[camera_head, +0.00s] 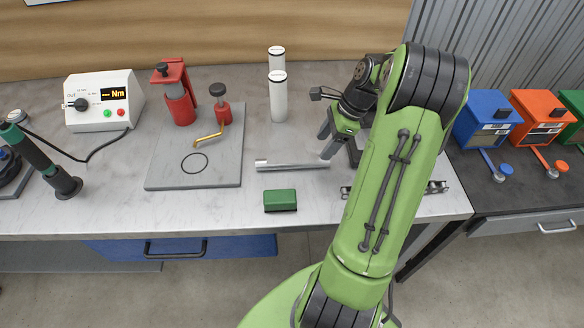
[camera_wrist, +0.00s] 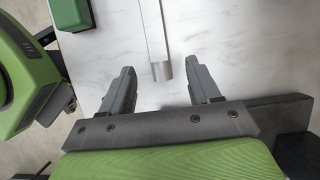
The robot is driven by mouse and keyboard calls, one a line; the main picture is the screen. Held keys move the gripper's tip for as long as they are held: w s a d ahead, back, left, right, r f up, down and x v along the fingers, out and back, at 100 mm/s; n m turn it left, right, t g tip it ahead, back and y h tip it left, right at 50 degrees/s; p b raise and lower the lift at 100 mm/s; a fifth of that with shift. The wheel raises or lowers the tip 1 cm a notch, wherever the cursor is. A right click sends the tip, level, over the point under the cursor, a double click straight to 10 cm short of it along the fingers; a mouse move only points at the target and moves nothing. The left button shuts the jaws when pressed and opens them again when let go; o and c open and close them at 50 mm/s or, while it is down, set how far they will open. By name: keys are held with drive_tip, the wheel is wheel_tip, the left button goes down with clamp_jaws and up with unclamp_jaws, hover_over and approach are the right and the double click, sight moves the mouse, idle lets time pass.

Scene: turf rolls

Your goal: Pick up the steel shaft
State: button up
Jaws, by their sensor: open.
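The steel shaft (camera_head: 290,165) lies flat on the marble-look worktop, running left to right in the head view. In the wrist view the shaft (camera_wrist: 154,35) comes in from the top edge, and its near end lies between the two fingertips, with a gap on each side. My gripper (camera_head: 326,142) is at the right end of the shaft in the head view. In the wrist view my gripper (camera_wrist: 160,76) is open and empty. I cannot tell exactly how far above the worktop the fingertips are.
A green block (camera_head: 280,200) lies in front of the shaft. A grey plate (camera_head: 165,177) with red fixtures stands to the left. Two white cylinders (camera_head: 278,98) stand behind. Coloured boxes (camera_head: 487,118) stand on the right bench. The worktop between plate and shaft is bare.

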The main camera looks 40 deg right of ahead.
sight(314, 158)
drive_tip(key=b+x, duration=0.2)
drive_tip(key=x, duration=0.4)
drive_tip(key=shift+a+f, duration=0.25)
drive_tip(key=shift+f, duration=0.1)
drive_tip(key=shift+r, duration=0.1)
drive_tip(key=shift+c, duration=0.2)
drive_tip(key=shift+w, duration=0.1)
clamp_jaws()
